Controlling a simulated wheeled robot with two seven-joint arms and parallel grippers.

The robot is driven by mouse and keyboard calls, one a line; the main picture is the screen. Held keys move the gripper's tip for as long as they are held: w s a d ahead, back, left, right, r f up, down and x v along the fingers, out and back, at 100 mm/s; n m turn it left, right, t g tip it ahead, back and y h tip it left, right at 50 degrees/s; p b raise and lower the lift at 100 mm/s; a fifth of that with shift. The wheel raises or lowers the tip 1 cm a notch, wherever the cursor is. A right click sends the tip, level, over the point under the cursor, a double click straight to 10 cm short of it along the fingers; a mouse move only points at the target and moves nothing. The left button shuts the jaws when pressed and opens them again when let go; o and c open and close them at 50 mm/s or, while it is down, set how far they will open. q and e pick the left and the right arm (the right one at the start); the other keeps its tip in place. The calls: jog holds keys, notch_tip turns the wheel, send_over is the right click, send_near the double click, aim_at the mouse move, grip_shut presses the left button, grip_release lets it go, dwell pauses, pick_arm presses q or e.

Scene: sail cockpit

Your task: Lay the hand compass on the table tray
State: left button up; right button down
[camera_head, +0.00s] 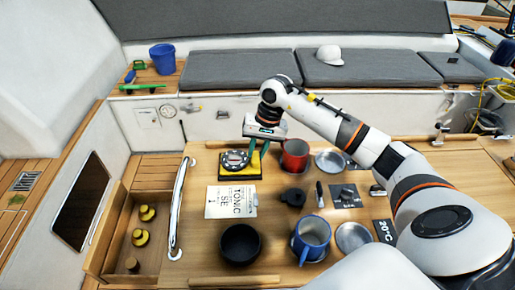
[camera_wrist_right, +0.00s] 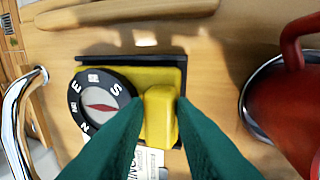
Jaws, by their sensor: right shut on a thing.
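The hand compass (camera_head: 235,160) has a round black dial with white letters and a yellow handle block. It is at the back left of the wooden table, over a yellow panel with a black edge (camera_head: 241,179), which looks like the table tray. In the right wrist view the compass dial (camera_wrist_right: 101,104) lies left of the handle block. My right gripper (camera_head: 257,149) is shut on that block, its green fingers (camera_wrist_right: 160,118) on either side. I cannot tell whether the compass touches the panel. My left gripper is not in view.
A red mug (camera_head: 295,154) stands close to the right of my right gripper. A printed card (camera_head: 231,202), a dark bowl (camera_head: 240,244) and a blue mug (camera_head: 311,236) are nearer.

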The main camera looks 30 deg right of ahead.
jog(key=shift+f, duration=0.15)
jog(key=c, duration=1.2)
grip_release()
jog(key=shift+r, duration=0.25)
jog(key=shift+d+r, duration=0.1)
jog(key=shift+r, duration=0.1)
jog(key=b+v, duration=0.3)
jog(key=v, duration=0.8)
jog(key=shift+r+b, duration=0.25)
jog(key=shift+b, duration=0.1)
jog(key=shift+s+f, duration=0.1)
